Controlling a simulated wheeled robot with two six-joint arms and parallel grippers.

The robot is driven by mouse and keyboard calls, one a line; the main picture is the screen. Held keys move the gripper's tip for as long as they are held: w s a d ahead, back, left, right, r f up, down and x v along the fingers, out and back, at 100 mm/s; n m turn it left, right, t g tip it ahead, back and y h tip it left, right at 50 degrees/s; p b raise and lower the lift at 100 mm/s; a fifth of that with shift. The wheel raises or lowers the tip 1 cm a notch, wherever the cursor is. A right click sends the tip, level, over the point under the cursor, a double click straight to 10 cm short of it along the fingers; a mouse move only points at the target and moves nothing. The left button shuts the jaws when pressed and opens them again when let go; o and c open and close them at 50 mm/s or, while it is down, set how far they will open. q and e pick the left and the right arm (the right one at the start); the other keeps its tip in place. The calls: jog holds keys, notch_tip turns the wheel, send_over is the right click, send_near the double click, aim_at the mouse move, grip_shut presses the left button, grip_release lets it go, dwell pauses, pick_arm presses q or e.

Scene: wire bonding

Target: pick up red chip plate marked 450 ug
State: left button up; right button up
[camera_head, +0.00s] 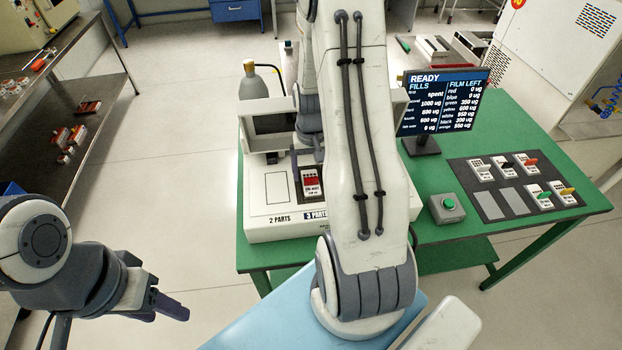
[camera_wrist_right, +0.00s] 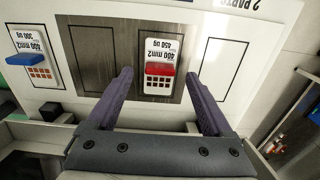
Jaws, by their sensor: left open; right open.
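The red chip plate (camera_wrist_right: 158,86) is a white card with a red bar, printed upside down with 450 ug in the right wrist view. It lies in a dark marked area of the white machine bed, and it also shows in the head view (camera_head: 312,185). My right gripper (camera_wrist_right: 158,75) is open, its purple fingers on either side of the plate's near part in that view, with nothing held. Whether the fingertips are at the plate's height I cannot tell. My left gripper (camera_head: 170,308) is open and empty, low at the left over the floor, away from the table.
A blue chip plate (camera_wrist_right: 37,72) lies beside the red one on the bed. My right arm hides the middle of the green table (camera_head: 460,258). A screen (camera_head: 440,105), a green button box (camera_head: 447,208) and a dark mat (camera_head: 489,204) with several chip plates stand right.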

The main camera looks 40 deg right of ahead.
notch_tip(320, 180, down, 2)
grip_shut()
dwell(0.3)
